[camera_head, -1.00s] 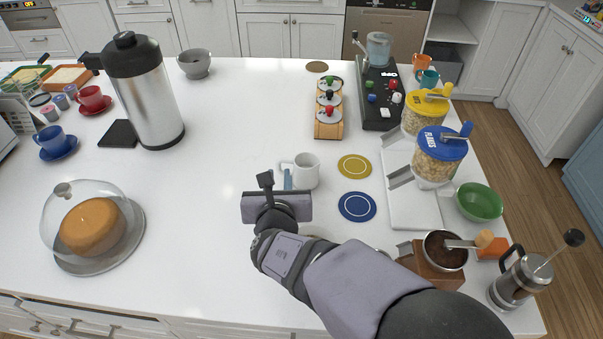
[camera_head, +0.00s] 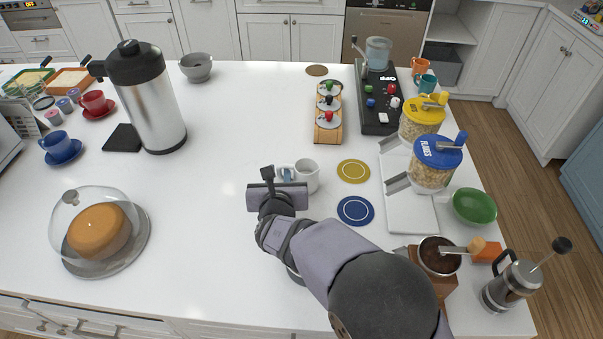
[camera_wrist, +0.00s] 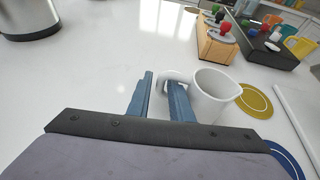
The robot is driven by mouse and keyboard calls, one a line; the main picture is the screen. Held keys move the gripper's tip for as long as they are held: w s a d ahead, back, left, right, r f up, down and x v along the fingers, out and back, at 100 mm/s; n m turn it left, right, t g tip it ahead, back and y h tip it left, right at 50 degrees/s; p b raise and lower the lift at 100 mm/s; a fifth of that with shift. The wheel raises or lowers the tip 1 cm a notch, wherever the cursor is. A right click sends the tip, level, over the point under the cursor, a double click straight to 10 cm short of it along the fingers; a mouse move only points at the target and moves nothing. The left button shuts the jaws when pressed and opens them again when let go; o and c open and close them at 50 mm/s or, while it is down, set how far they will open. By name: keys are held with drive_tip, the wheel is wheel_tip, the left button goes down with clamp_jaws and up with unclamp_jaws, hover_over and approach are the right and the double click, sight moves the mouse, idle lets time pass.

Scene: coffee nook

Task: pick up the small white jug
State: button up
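The small white jug (camera_head: 307,177) stands upright on the white counter, left of the yellow and blue coasters. Its handle points left. In the wrist view the jug (camera_wrist: 213,96) is just ahead and right of centre, partly covered by my right finger. My gripper (camera_head: 287,175) is at the jug's handle side, low over the counter. In the wrist view my gripper (camera_wrist: 163,85) is open, with its blue fingers apart. The handle reaches behind the right finger towards the gap; whether it touches a finger I cannot tell.
The yellow coaster (camera_head: 353,171) and blue coaster (camera_head: 356,210) lie right of the jug. A wooden rack (camera_head: 327,122) of small items stands behind. A steel flask (camera_head: 155,105) and cake dome (camera_head: 98,230) stand to the left. The counter between them is clear.

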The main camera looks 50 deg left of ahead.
drive_tip(key=shift+w+a+f, duration=0.1)
drive_tip(key=shift+w+a, duration=0.05)
clamp_jaws()
drive_tip(key=shift+r, duration=0.2)
wheel_tip(320, 180, up, 10)
drive_tip(key=shift+f, duration=0.1)
idle(0.4)
drive_tip(key=shift+a, duration=0.1)
